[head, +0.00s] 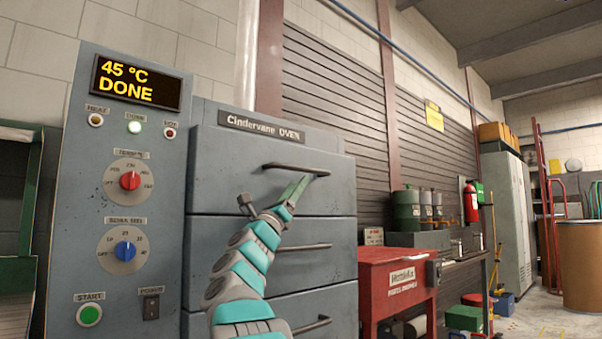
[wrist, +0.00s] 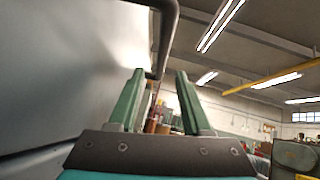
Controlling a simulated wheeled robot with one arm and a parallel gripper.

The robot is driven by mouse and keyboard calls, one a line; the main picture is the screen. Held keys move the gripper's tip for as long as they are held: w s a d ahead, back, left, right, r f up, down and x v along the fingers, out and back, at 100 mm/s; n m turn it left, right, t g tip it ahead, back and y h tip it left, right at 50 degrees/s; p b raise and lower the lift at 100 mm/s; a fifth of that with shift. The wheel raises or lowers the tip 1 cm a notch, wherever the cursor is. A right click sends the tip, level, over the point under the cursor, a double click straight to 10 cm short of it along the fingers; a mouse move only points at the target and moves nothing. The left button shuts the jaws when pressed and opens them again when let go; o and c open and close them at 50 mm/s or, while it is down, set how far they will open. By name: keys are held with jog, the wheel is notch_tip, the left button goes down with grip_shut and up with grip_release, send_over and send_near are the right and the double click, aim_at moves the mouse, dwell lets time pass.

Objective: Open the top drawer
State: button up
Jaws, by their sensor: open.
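The top drawer (head: 235,165) is the uppermost grey front of the Cindervane oven in the head view. Its front looks about level with the drawers below. Its dark bar handle (head: 285,166) runs across the upper part of the front. My gripper (head: 306,180) is at the right part of this handle, its green fingers open. In the wrist view the handle (wrist: 166,40) comes down from the top and its end shows between the two spread fingertips (wrist: 160,73). I cannot tell whether the fingers touch it. The drawer front (wrist: 70,70) fills the left of that view.
Two more drawers with bar handles (head: 303,247) lie below. A control panel (head: 120,200) on the left reads 45 °C DONE, with a green lamp lit. A red cabinet (head: 395,290) stands to the right of the oven. Open floor (head: 550,318) shows farther right.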

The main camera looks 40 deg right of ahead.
aim_at(306, 171)
jog(key=p+x, duration=0.3)
jog(key=x, duration=0.3)
jog(key=shift+r, duration=0.2)
jog(key=shift+w+d+r, duration=0.1)
jog(key=shift+d+r, duration=0.25)
jog(key=shift+d, duration=0.15)
grip_shut()
dwell(1.1)
